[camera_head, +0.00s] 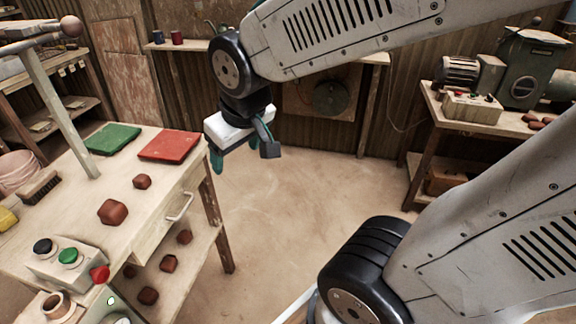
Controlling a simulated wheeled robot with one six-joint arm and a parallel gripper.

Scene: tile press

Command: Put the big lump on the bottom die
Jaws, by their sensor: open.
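A big reddish-brown clay lump (113,212) lies on the pale worktable at the left, in front of the red mat. A smaller lump of the same colour (142,181) lies just behind it and to its right. My gripper (242,155) hangs in the air to the right of the table, beyond its right edge. Its dark and teal fingers are apart, nothing shows between them, and it is well clear of both lumps. I cannot make out the bottom die in this view.
A green mat (113,138) and a red mat (169,145) lie at the table's back. A slanting grey post (62,112) stands left of the lumps. A button box (66,262) sits in front. Several lumps lie on the lower shelf (195,272). A machine bench (480,122) stands right; the floor between is clear.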

